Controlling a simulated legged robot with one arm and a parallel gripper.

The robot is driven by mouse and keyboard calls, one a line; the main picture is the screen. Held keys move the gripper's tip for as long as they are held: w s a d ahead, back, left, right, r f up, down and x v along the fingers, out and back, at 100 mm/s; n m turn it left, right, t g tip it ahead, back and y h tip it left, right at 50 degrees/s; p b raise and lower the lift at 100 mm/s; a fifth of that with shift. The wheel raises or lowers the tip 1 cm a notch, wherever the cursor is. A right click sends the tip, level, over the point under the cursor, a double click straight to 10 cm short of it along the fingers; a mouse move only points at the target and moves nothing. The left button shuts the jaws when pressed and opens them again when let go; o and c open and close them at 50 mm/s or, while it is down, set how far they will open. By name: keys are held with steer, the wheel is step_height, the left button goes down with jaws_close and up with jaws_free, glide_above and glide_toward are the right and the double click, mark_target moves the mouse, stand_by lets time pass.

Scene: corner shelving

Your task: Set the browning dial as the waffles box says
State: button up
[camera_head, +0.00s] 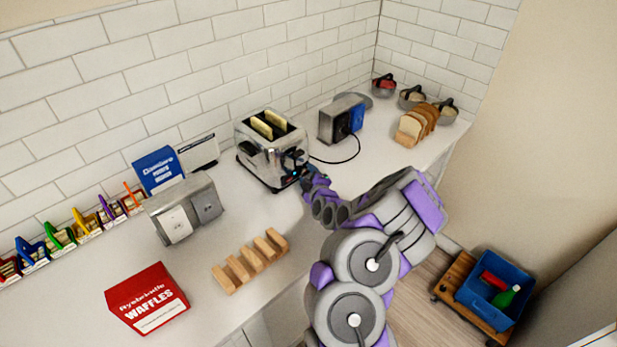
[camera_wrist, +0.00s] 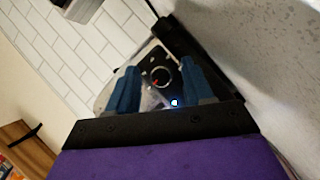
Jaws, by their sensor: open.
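The red waffles box (camera_head: 148,300) lies on the counter at the front left in the head view. Its large name is legible, but any browning setting is too small to read. The chrome toaster (camera_head: 262,163) stands near the wall, with two pale slices (camera_head: 270,124) in its slots. In the wrist view, the round black browning dial (camera_wrist: 161,76) with a red mark shows between my fingers on the toaster's end face. My gripper (camera_wrist: 161,88) is open, its blue fingers either side of the dial's line of sight. I cannot tell whether they touch it.
A wooden rack (camera_head: 250,262) and a grey metal holder (camera_head: 183,212) stand on the counter left of my arm. A grey and blue box with a cord (camera_head: 341,120) is right of the toaster. Sliced bread (camera_head: 416,125) and baskets (camera_head: 411,97) sit at the far right.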

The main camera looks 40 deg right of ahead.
steer(key=shift+a, duration=0.15)
steer(key=shift+a+r, duration=0.1)
steer(key=shift+c, duration=0.5)
jaws_close()
